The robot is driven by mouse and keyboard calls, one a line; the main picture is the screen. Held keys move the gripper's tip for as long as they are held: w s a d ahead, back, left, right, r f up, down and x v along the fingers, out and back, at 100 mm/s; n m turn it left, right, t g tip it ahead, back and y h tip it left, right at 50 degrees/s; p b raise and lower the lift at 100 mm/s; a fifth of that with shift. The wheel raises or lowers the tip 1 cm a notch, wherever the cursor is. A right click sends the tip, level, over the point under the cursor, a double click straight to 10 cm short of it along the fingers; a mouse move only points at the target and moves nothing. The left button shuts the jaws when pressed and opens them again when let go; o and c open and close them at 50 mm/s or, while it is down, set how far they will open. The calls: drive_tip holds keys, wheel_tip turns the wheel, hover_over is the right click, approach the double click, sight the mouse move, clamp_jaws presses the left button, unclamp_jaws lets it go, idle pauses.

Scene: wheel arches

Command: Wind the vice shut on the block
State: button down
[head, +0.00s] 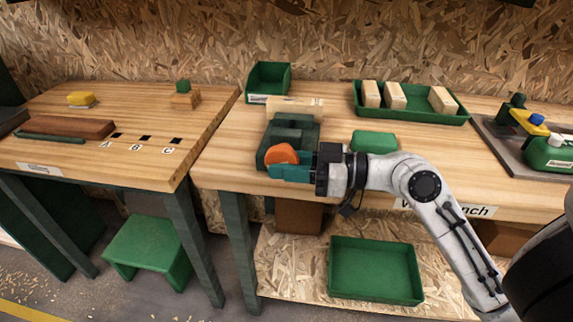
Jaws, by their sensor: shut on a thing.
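The green vice (290,130) stands near the left front of the main workbench. Its orange handle (282,153) is at the bench's front edge. My gripper (288,168) reaches in from the right and is shut on the orange handle, its teal fingers across the handle's lower side. A pale wooden block (295,105) shows at the back of the vice. I cannot tell from here whether the jaws touch it.
A green bin (268,80) stands behind the vice. A green tray (440,117) with wooden blocks lies at the back right. A green box (374,142) sits just behind my wrist. Another bench (150,165) stands left across a gap.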

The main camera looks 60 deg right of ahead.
drive_tip(key=shift+d, duration=0.1)
drive_tip(key=c, duration=1.3)
unclamp_jaws()
drive_tip(key=shift+o, duration=0.2)
drive_tip(key=b+v, duration=0.1)
drive_tip(key=v, duration=0.9)
drive_tip(key=shift+s, duration=0.4)
drive_tip(key=shift+d, duration=0.1)
